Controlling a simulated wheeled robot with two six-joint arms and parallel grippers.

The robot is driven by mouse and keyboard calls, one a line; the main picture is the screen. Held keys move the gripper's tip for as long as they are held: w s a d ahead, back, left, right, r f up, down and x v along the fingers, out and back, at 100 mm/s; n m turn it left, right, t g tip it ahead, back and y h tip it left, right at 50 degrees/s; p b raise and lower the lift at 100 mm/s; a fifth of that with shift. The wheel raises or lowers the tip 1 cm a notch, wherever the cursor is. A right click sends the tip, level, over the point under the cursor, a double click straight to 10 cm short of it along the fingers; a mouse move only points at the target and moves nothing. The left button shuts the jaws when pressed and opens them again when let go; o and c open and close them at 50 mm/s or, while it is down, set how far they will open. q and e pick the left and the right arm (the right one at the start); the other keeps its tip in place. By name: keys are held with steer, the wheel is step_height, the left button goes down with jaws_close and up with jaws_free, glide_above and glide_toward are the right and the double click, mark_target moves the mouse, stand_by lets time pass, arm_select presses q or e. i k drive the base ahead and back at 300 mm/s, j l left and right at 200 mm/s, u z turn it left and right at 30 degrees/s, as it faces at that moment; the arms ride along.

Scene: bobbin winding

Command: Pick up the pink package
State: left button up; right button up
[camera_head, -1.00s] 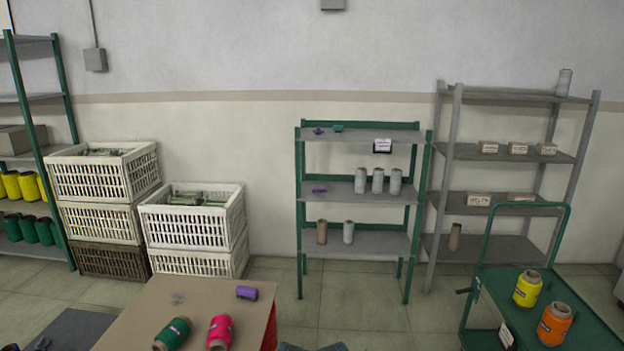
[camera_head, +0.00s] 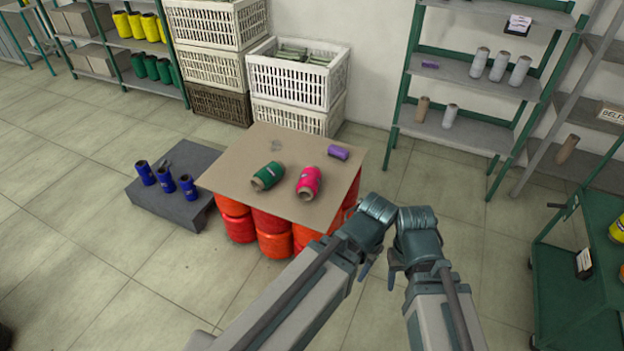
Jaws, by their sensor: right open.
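The pink package (camera_head: 308,182) is a wound bobbin lying on its side on a brown cardboard sheet (camera_head: 235,172). A green package (camera_head: 268,176) lies to its left and a small purple one (camera_head: 338,153) to its upper right. My two arms reach in from the bottom, their upper joints to the right of the sheet. My right gripper (camera_head: 393,263) shows only as a small dark part beside its arm; it is open and apart from the pink package.
The sheet rests on several red and orange packages (camera_head: 274,243). A low grey platform (camera_head: 172,205) with blue packages stands to its left. White crates (camera_head: 298,75) stand behind, a green shelf (camera_head: 470,132) behind right, a green cart (camera_head: 562,262) at right. Floor between is clear.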

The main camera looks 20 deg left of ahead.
mark_target(309, 182)
steer(key=i+j+z, duration=0.1)
steer(key=j+z, duration=0.2)
steer(key=z, duration=0.15)
steer(key=i+j+z, duration=0.1)
steer(key=j+z, duration=0.65)
steer(key=j, duration=1.7)
